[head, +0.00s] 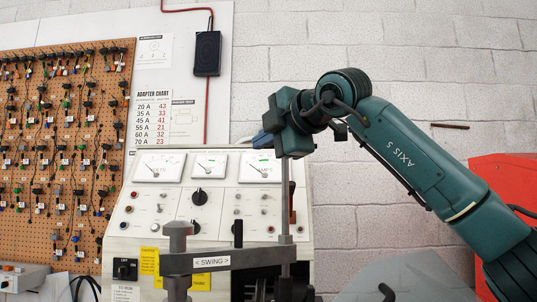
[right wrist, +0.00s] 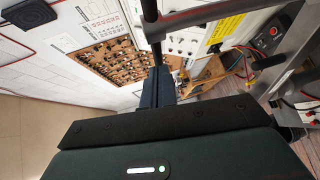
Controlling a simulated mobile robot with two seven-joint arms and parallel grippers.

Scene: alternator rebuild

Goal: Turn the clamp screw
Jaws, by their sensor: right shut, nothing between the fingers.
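A grey swing arm (head: 235,260) labelled SWING stands in front of the test bench. An upright steel rod (head: 285,200), which looks like the clamp screw, rises from its right end. The rod's upper end is hidden behind my right gripper (head: 262,137). The gripper's blue fingers point left and are shut and empty. In the right wrist view the shut fingers (right wrist: 157,88) lie close to a dark rod (right wrist: 150,12) with a bar crossing it. I cannot tell whether they touch. My left gripper is not in view.
The test bench (head: 150,225) with dials and knobs stands behind the swing arm. A pegboard (head: 60,150) of adapters hangs at left, and a black box (head: 207,53) hangs on the wall. A red cabinet (head: 510,180) stands at right, behind my right arm.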

